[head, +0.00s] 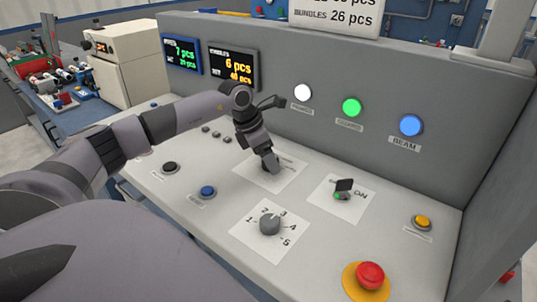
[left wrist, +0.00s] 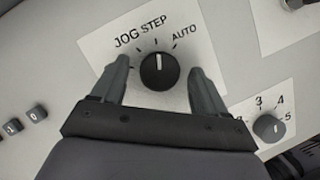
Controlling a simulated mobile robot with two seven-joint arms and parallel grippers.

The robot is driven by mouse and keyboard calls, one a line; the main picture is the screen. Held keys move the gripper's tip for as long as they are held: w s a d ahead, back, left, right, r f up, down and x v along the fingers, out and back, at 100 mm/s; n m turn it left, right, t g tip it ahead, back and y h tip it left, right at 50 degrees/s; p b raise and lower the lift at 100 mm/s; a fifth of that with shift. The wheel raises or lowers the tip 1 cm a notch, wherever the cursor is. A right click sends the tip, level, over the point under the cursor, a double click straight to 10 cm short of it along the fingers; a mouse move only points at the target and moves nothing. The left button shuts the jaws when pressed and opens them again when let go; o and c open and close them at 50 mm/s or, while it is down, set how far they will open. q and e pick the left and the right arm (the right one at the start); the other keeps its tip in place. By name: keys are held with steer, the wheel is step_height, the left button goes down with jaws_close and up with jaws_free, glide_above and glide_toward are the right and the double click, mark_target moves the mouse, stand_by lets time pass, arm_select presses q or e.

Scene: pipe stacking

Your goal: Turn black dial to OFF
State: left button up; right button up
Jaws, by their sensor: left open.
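The black dial (left wrist: 159,71) sits on a white plate in the left wrist view. Labels JOG, STEP and AUTO show around it; no OFF label is visible, and part of the plate is hidden by my gripper. The dial's white mark points up, toward about STEP. My left gripper (left wrist: 158,84) is open, with one finger on each side of the dial; I cannot tell whether they touch it. In the head view my left gripper (head: 268,160) reaches down over this plate (head: 286,179) and mostly hides the dial. My right gripper is not in view.
A grey numbered dial (head: 270,224) is nearer on the panel. A black switch (head: 344,185) marked ON stands to the right. A red emergency button (head: 370,275), yellow button (head: 422,221) and blue button (head: 208,191) are also on the panel. A grey wall with lamps rises behind.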

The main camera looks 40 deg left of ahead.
arm_select(q)
steer(key=shift+w+f, duration=0.1)
steer(key=shift+f, duration=0.05)
steer(key=c, duration=1.1)
steer(key=shift+o, duration=0.2)
steer(key=shift+n, duration=0.3)
steer(key=n+y, duration=0.1)
steer(key=n, duration=0.1)
steer(key=shift+d+n+t, duration=0.1)
steer(key=shift+n+t, duration=0.2)
steer(key=n+y, duration=0.1)
steer(key=n, duration=0.2)
steer(key=shift+d+n+y+b, duration=0.15)
steer(key=shift+n+y+b, duration=0.15)
steer(key=shift+b, duration=0.1)
steer(key=n+y, duration=0.1)
steer(key=n, duration=0.1)
steer(key=n+y+b, duration=0.1)
steer(key=n, duration=0.2)
steer(key=shift+d+b, duration=0.1)
steer(key=shift+b, duration=0.2)
steer(key=shift+w+n+g+y+b, duration=0.1)
steer(key=shift+n+g+y+b, duration=0.45)
steer(key=shift+n, duration=1.55)
steer(key=shift+g, duration=0.25)
